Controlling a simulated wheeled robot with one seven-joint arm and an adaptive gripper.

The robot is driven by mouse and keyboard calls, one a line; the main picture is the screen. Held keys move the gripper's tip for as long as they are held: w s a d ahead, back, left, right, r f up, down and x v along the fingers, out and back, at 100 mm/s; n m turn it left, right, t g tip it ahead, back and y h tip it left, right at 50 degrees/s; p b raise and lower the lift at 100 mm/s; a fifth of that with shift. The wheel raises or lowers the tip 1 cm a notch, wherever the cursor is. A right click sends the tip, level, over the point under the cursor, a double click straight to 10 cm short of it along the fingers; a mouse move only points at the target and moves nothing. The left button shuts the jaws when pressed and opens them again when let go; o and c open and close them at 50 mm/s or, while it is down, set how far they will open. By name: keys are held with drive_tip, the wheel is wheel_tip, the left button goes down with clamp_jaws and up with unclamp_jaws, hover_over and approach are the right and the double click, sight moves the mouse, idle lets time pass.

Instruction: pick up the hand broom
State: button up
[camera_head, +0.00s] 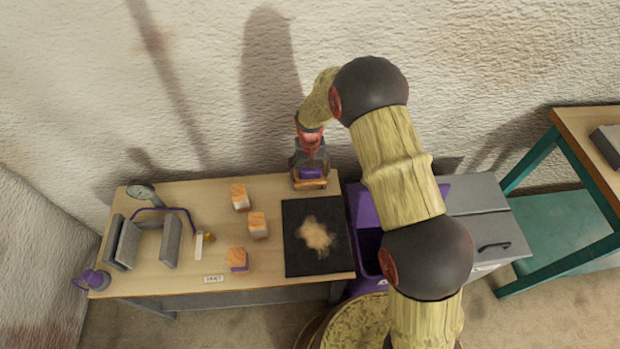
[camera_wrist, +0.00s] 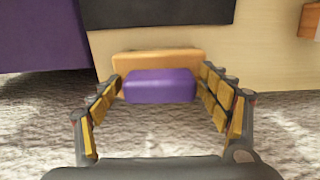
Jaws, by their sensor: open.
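The hand broom shows between my gripper's fingers as a purple block (camera_wrist: 160,87) with an orange-tan wooden strip (camera_wrist: 158,58) beyond it. In the head view its wooden part (camera_head: 310,185) is at the back edge of the workbench, just behind the black mat. My gripper (camera_head: 309,175) is over it, pointing down. In the wrist view my gripper (camera_wrist: 158,82) is open, with one finger on each side of the purple part. I cannot tell whether the fingers touch it. Part of the broom is hidden by the gripper in the head view.
The black mat (camera_head: 300,262) bears a pile of tan dust (camera_head: 317,236). Several wood-topped blocks, one of them (camera_head: 258,226), stand left of it. A purple bin (camera_head: 365,240) stands right of the workbench (camera_head: 200,284). The rough wall (camera_head: 220,100) is close behind.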

sight(310, 171)
drive_tip(key=shift+s+f, duration=0.35)
drive_tip(key=shift+s, duration=0.05)
drive_tip(key=c, duration=0.9)
drive_tip(key=shift+s+d+f, duration=0.1)
drive_tip(key=shift+c, duration=0.4)
drive_tip(key=shift+r+p, duration=0.4)
drive_tip(key=shift+r, duration=0.25)
wheel_tip(310, 171, up, 3)
drive_tip(key=shift+f+p, duration=0.1)
drive_tip(key=shift+p, duration=0.6)
drive_tip(key=s+a+r+p, duration=0.4)
drive_tip(key=s+r, duration=0.5)
drive_tip(key=s, duration=0.3)
drive_tip(key=shift+s+a+r, duration=0.2)
drive_tip(key=shift+s+r, duration=0.05)
drive_tip(key=shift+r, duration=0.05)
